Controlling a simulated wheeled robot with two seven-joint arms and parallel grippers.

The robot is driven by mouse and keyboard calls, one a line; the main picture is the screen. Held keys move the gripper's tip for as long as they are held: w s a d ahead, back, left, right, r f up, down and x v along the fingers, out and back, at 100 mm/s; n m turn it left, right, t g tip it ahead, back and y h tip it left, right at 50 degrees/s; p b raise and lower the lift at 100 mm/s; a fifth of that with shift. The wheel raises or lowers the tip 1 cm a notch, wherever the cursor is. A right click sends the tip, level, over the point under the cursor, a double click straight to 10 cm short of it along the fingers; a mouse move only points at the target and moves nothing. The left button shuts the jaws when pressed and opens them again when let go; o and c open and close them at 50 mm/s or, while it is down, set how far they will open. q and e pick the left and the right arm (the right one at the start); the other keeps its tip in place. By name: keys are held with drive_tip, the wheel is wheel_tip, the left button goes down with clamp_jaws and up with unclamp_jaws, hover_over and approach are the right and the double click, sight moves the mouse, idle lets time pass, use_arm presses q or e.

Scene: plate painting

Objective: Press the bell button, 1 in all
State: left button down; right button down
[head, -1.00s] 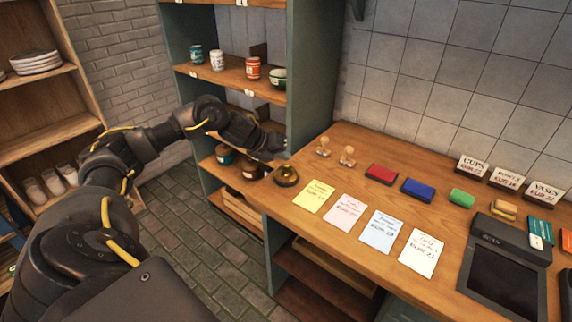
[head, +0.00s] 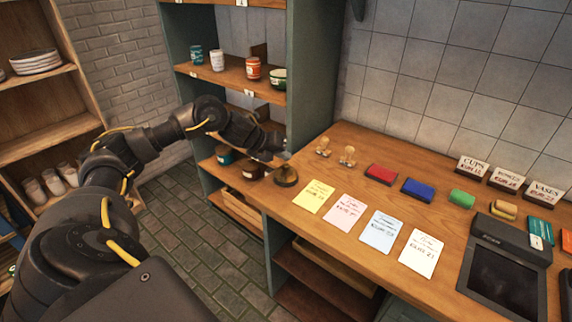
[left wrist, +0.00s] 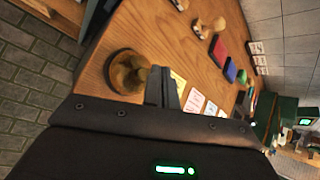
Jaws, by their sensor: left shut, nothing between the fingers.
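The brass bell (head: 286,176) stands on the left end of the wooden counter, near its edge. It also shows in the left wrist view (left wrist: 126,72), beside the fingers. My left gripper (head: 284,156) is shut and empty. In the head view its tip is at the top of the bell; I cannot tell whether it touches the button. The shut fingers show in the left wrist view (left wrist: 161,88). My right gripper is not in view.
The counter (head: 310,224) holds yellow, pink, blue and white cards, two wooden stamps (head: 347,156), coloured pads and a dark tablet (head: 502,272). A green shelf unit (head: 311,80) with cups stands behind my left arm.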

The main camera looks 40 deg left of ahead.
use_arm(q)
drive_tip(key=shift+f, duration=0.15)
drive_tip(key=shift+f+b, duration=0.25)
drive_tip(key=shift+b, duration=0.05)
drive_tip(key=shift+f+b, duration=0.35)
drive_tip(key=shift+f, duration=0.15)
idle(0.7)
drive_tip(key=shift+r, duration=0.2)
drive_tip(key=shift+r+p, duration=0.7)
drive_tip(key=shift+p, duration=0.1)
wheel_tip(320, 180, up, 5)
drive_tip(key=p, duration=0.4)
idle(1.0)
